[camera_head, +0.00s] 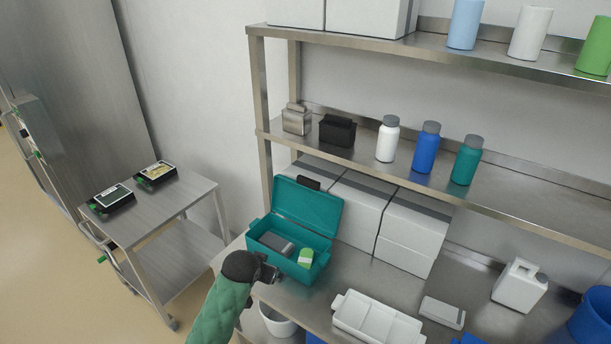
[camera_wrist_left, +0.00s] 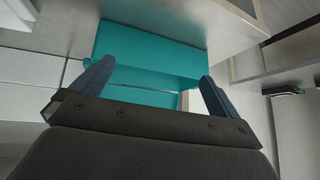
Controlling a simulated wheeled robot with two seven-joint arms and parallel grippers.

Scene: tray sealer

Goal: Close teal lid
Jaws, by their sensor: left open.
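The teal box (camera_head: 318,272) stands on the steel counter with its teal lid (camera_head: 307,205) raised open at the back, leaning slightly backward. A grey block (camera_head: 275,243) and a green-and-white item (camera_head: 306,257) lie inside. My left gripper (camera_head: 268,272) is at the front left of the box, near its front wall; whether it touches is unclear. In the left wrist view, the open fingers (camera_wrist_left: 156,72) have nothing between them, with teal surfaces of the box (camera_wrist_left: 150,42) beyond. My right gripper is not in view.
White cartons (camera_head: 356,212) stand close behind the box. A white divided tray (camera_head: 375,318) lies to its right, and a white bin (camera_head: 278,318) is below in front. A shelf (camera_head: 350,166) with bottles overhangs behind. A steel cart (camera_head: 170,210) stands at left.

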